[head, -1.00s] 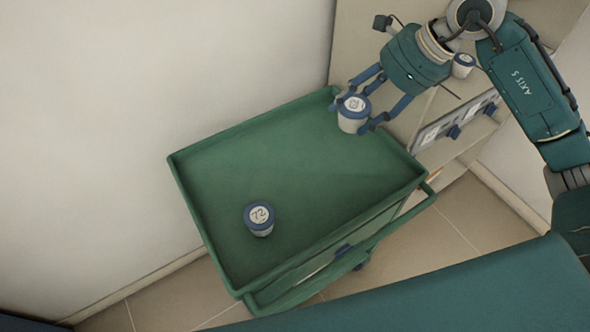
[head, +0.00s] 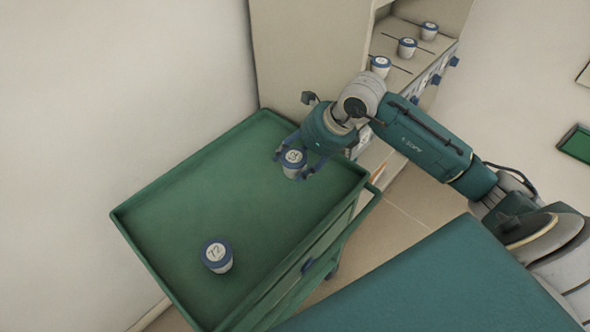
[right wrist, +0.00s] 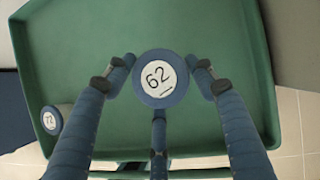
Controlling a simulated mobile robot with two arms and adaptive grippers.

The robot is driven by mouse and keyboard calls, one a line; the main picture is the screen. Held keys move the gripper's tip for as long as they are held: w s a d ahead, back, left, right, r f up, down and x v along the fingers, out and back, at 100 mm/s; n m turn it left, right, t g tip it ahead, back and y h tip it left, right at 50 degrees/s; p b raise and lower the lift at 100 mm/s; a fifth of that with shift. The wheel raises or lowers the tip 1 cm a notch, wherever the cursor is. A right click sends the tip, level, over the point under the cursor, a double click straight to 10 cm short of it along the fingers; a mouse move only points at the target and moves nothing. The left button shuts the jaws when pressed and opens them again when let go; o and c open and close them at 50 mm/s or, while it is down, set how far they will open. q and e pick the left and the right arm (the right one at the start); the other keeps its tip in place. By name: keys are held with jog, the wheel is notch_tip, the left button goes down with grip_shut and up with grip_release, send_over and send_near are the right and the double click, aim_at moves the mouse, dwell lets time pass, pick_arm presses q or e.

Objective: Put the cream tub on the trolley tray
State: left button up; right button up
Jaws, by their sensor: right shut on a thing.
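The cream tub (head: 292,165) has a blue lid with a round white label. In the right wrist view the label on the tub (right wrist: 160,79) reads 62. My right gripper (head: 293,167) is shut on this tub, its fingers around the sides. It holds the tub upright, over the far right part of the green trolley tray (head: 190,200). Whether the tub's base touches the tray floor I cannot tell. The tray also fills most of the right wrist view (right wrist: 80,40). My left gripper is not in view.
A second tub (head: 217,255), labelled 72, stands on the tray near its front left, well apart from the held one. The tray has raised rims. Several similar tubs stand on a shelf (head: 395,80) at the back right. The tray's middle is clear.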

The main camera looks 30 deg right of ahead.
aim_at(296, 171)
jog(key=shift+f, duration=0.55)
notch_tip(296, 171, down, 4)
jog(key=shift+r, duration=0.1)
jog(key=o, duration=1.3)
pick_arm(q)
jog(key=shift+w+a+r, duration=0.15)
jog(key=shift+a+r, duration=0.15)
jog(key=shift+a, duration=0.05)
pick_arm(e)
jog(key=shift+r, duration=0.1)
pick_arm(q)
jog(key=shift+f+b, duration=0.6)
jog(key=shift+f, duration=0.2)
pick_arm(e)
jog(key=v, duration=1.2)
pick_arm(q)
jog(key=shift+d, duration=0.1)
